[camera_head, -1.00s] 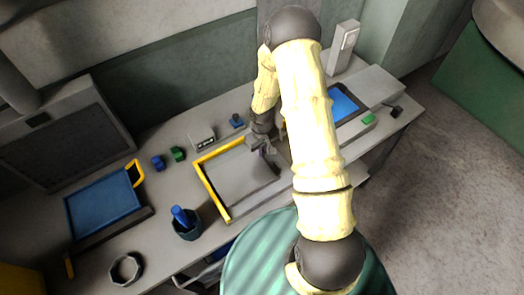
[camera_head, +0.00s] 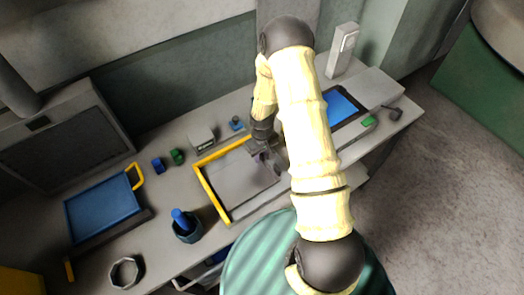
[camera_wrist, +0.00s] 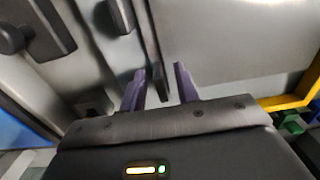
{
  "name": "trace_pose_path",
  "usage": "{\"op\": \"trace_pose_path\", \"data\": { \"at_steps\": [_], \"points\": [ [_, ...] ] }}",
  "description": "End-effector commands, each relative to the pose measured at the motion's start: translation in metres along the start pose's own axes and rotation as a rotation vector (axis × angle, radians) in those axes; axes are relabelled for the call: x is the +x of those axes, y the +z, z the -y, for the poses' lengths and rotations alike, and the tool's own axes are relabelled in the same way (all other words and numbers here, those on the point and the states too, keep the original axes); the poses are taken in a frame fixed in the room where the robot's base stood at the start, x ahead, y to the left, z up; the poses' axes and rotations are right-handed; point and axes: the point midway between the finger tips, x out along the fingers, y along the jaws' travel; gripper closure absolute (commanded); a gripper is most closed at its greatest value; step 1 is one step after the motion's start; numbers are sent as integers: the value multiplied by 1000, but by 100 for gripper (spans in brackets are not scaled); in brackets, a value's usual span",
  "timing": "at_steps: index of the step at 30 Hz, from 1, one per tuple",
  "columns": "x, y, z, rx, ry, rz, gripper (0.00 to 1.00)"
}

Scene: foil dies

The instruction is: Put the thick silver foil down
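My gripper (camera_head: 270,161) is over the right end of a flat grey surface bordered by a yellow frame (camera_head: 209,190). In the wrist view its two purple fingers (camera_wrist: 162,86) stand apart. A thin dark upright strip (camera_wrist: 154,52) shows between them, with a gap on either side; I cannot tell what it belongs to. The smooth grey sheet (camera_head: 238,178) inside the yellow frame looks silvery, but I cannot tell whether it is the thick silver foil. My arm hides the area to the right of the frame.
A blue tray with a yellow handle (camera_head: 103,209) stands at the left. A dark cup (camera_head: 188,231) and a hexagonal ring (camera_head: 126,271) are near the front edge. A blue panel (camera_head: 340,105), a green block (camera_head: 369,121) and a white box (camera_head: 343,48) are at the right.

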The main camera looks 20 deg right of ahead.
Motion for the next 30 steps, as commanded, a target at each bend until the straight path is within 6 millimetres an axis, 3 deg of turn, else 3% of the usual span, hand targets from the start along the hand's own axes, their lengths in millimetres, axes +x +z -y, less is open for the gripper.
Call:
{"op": "trace_pose_path", "data": {
  "at_steps": [8,24,30],
  "points": [
    [-19,-1,0,2,0,-3,69],
    [-100,-1,0,-1,1,-4,69],
    [-120,0,0,0,0,-2,69]
  ]
}}
